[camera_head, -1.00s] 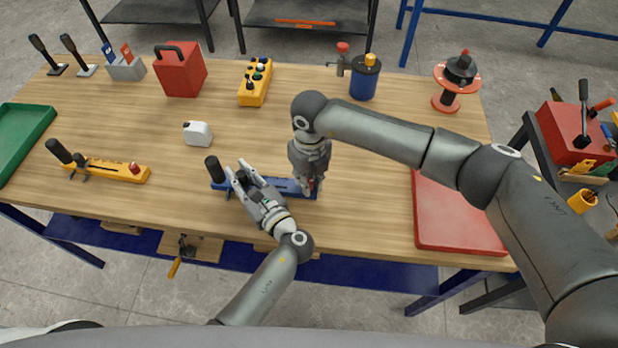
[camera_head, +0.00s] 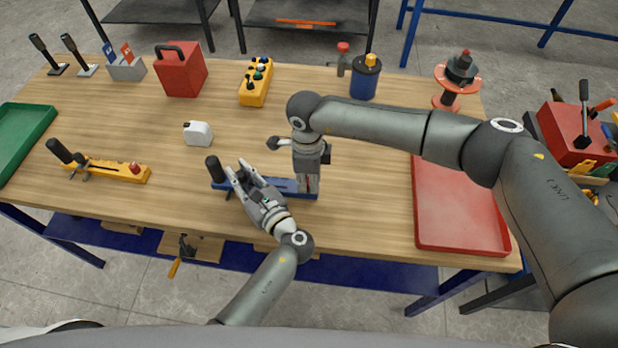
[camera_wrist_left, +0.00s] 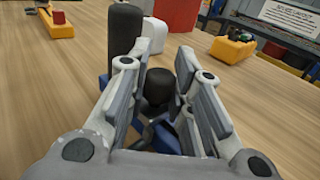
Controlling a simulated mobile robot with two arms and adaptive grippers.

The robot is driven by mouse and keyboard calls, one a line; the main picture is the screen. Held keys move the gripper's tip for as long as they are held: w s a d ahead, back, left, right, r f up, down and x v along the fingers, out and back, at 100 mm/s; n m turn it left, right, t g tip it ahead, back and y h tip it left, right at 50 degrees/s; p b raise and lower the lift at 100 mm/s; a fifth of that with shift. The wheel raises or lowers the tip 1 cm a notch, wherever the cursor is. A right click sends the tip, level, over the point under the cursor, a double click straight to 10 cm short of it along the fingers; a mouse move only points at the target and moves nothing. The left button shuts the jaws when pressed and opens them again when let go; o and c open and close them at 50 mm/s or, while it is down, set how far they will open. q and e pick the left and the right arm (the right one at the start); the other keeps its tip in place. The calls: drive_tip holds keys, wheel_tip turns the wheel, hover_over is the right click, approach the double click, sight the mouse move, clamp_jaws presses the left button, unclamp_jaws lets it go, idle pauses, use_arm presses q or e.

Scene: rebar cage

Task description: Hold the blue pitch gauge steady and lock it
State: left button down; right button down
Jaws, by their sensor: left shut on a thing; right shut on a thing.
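The blue pitch gauge (camera_head: 286,184) lies on the workbench near its front edge, with an upright black handle (camera_head: 214,167) at its left end. My left gripper (camera_head: 240,173) is shut on the gauge near that handle. In the left wrist view its fingers (camera_wrist_left: 163,95) stand on both sides of a dark round knob (camera_wrist_left: 158,86), with the black handle (camera_wrist_left: 125,30) just beyond. My right gripper (camera_head: 308,187) points straight down and is shut on the gauge's right end. The part between its fingers is mostly hidden.
A yellow gauge (camera_head: 115,170) lies to the left and a small white block (camera_head: 198,133) behind. A red tray (camera_head: 455,215) is at right, a green tray (camera_head: 20,135) at far left. A red case (camera_head: 181,75) and yellow control box (camera_head: 256,85) stand farther back.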

sight(308, 180)
use_arm(q)
drive_tip(key=shift+s+a+f, duration=0.1)
drive_tip(key=shift+f, duration=0.15)
use_arm(e)
drive_tip(key=shift+w+d+n, duration=0.1)
drive_tip(key=shift+n, duration=1)
drive_tip(key=c, duration=1.3)
unclamp_jaws()
wheel_tip(308, 180, up, 12)
drive_tip(key=shift+a, duration=0.2)
